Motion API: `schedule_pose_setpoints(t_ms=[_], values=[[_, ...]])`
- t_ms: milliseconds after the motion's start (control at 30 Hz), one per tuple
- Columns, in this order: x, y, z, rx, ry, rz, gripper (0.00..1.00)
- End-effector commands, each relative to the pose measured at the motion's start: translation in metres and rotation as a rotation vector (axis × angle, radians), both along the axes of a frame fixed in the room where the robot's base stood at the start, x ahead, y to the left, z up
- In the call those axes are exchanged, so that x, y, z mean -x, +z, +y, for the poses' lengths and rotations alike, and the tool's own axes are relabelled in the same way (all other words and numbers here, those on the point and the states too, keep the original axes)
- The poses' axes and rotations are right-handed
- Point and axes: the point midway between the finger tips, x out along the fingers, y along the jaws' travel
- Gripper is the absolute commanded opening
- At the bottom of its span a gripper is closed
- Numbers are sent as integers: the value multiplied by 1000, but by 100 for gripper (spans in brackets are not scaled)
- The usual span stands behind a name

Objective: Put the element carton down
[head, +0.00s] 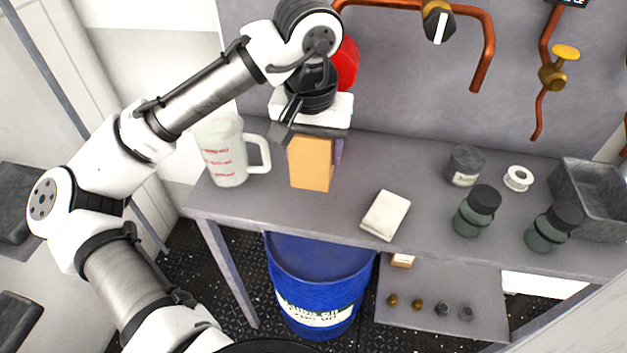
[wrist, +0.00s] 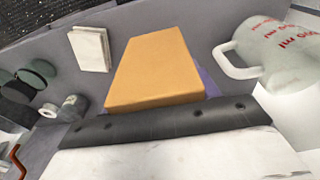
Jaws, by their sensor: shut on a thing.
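The element carton (head: 311,163) is an orange box, upright under my gripper (head: 315,132), near the left part of the grey bench (head: 365,165). My gripper is shut on its upper end; the fingertips are mostly hidden. In the wrist view the carton (wrist: 158,68) extends away from the dark bar of my gripper (wrist: 165,112). A purple patch shows beside the carton in both views; I cannot tell whether it belongs to it. I cannot tell whether the carton's bottom touches the bench.
A measuring jug (head: 228,152) stands close left of the carton. A white pad (head: 385,215) lies to the right. Dark jars (head: 477,212), a tape roll (head: 518,178) and a grey bin (head: 590,195) are farther right. A blue drum (head: 318,280) stands below the bench. Bench is clear between carton and pad.

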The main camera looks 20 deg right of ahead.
Motion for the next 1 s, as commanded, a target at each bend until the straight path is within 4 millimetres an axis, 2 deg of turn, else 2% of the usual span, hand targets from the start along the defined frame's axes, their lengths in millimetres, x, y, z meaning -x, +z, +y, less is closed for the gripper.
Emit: schedule_pose_setpoints(t_ms=[100,333,533,1000], values=[[0,-24,1,-1,0,1,32],[0,-45,0,0,1,0,32],[0,-74,0,-1,0,1,32],[0,-85,0,1,-1,0,32]])
